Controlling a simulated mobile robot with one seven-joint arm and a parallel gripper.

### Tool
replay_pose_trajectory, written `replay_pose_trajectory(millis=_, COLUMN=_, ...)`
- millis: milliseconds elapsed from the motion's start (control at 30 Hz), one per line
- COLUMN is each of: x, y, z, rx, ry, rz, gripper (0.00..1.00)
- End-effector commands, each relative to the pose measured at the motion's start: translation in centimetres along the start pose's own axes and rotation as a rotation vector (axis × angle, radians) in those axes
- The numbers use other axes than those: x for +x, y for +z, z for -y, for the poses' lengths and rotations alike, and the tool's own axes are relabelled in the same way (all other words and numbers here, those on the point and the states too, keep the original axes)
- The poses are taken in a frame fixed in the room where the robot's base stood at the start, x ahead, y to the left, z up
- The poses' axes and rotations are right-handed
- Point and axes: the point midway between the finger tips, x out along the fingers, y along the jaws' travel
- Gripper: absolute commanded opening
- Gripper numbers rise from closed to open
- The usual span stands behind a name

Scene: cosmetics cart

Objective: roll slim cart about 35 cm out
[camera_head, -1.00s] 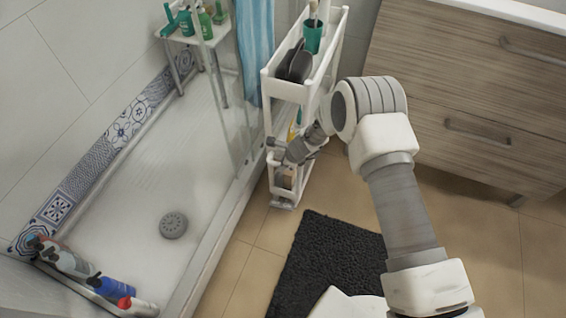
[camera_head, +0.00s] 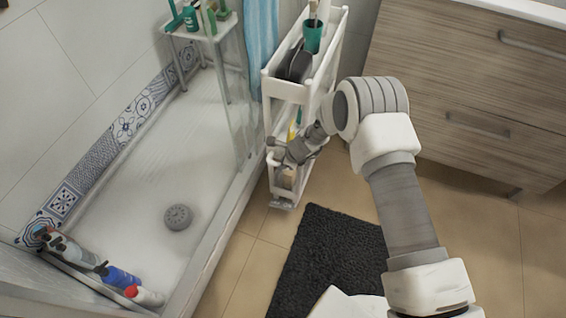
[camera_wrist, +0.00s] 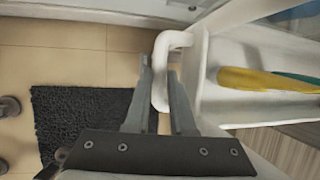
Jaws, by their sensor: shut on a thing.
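The slim white cart (camera_head: 286,90) stands upright between the shower and the wooden cabinet. It holds a green cup (camera_head: 313,36) and a dark item (camera_head: 296,66) on top, with things on lower shelves. My gripper (camera_head: 276,150) is at its near end, low down. In the wrist view my gripper (camera_wrist: 159,68) has its fingers on either side of the cart's white loop handle (camera_wrist: 178,38) and is shut on it. My wrist and arm hide part of the lower cart in the head view.
A black mat (camera_head: 318,260) lies on the tan floor in front of the cart. The shower tray edge (camera_head: 212,238) runs close on the left. The wooden cabinet (camera_head: 450,90) stands on the right.

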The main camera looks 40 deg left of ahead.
Motion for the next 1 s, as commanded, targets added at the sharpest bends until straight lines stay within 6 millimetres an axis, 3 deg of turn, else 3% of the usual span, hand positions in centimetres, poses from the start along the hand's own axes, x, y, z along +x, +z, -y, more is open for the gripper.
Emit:
replay_pose_trajectory(millis=67, x=0.1, y=-0.2, z=-0.2, rx=0.001, ry=0.004, rz=-0.003, gripper=0.00)
replay_pose_trajectory(millis=100, x=0.1, y=-0.2, z=-0.2, rx=0.001, ry=0.004, rz=-0.003, gripper=0.29)
replay_pose_trajectory(millis=233, x=0.1, y=-0.2, z=-0.1, rx=0.000, ry=0.002, rz=-0.002, gripper=0.52)
replay_pose_trajectory(millis=633, x=-0.9, y=0.0, z=0.1, rx=0.001, ry=-0.001, rz=0.000, gripper=0.52)
replay_pose_trajectory(millis=767, x=-3.2, y=0.1, z=0.2, rx=0.002, ry=-0.001, rz=0.001, gripper=0.52)
replay_pose_trajectory(millis=1000, x=-9.1, y=0.1, z=0.1, rx=0.001, ry=-0.001, rz=0.000, gripper=0.52)
